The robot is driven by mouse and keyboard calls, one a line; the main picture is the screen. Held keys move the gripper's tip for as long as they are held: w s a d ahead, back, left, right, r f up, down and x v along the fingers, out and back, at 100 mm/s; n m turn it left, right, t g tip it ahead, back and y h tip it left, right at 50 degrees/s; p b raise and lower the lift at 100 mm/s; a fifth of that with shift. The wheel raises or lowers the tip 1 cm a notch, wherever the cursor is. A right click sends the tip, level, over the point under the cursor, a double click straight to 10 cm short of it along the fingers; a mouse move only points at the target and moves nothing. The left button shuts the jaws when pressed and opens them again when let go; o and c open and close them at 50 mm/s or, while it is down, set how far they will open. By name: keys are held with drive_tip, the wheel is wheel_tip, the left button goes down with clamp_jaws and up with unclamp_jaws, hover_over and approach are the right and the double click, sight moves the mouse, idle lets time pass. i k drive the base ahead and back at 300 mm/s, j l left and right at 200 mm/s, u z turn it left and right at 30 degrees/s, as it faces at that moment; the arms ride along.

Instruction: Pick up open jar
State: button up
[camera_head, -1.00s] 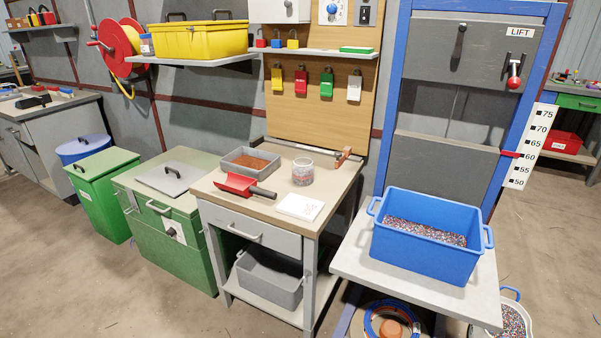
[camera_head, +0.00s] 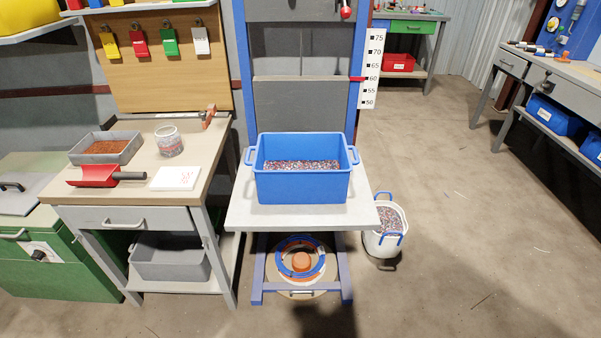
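The open jar (camera_head: 169,141) is a clear, round container standing upright on the wooden-topped workbench at the left. It has no lid on it and seems to hold some speckled scrap low down. It stands between a grey tray of reddish-brown granules (camera_head: 106,148) and a wooden-and-metal piece at the bench's back right. My gripper is not in view.
A red scoop (camera_head: 97,175) lies at the bench's front left. A blue tub of scrap (camera_head: 303,185) stands on the lift platform (camera_head: 245,217) right of the bench. A white bucket (camera_head: 383,243) stands on the floor. Open floor lies to the right.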

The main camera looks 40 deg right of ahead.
sight(168, 140)
drive_tip(key=i+j+z, duration=0.15)
drive_tip(key=i, duration=0.3)
drive_tip(key=i+j+z, duration=0.2)
drive_tip(key=i, duration=0.25)
drive_tip(key=i+j+z, duration=0.15)
drive_tip(key=i, duration=0.3)
drive_tip(key=i+j+z, duration=0.15)
drive_tip(key=i+j, duration=0.15)
drive_tip(key=i, duration=0.1)
